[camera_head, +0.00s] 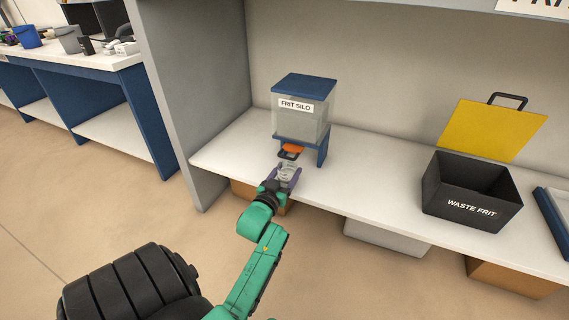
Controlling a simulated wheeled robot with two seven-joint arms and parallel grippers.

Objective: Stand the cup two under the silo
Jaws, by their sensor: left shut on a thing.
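The frit silo (302,118) is a clear bin with a blue lid, standing on blue legs on the white shelf. An orange part (291,149) shows low on its front. My left gripper (285,177) is just in front of the silo's base, shut on a small pale grey cup (288,169). The cup is near the orange part, at the silo's front. I cannot tell whether it touches the shelf. The gripper hides part of it, and any marking on it is too small to read. My right gripper is out of view.
A black waste frit bin (470,203) with its yellow lid (493,130) raised stands to the right on the white shelf (375,185). A grey side panel (194,100) bounds the shelf on the left. The shelf between silo and bin is clear.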

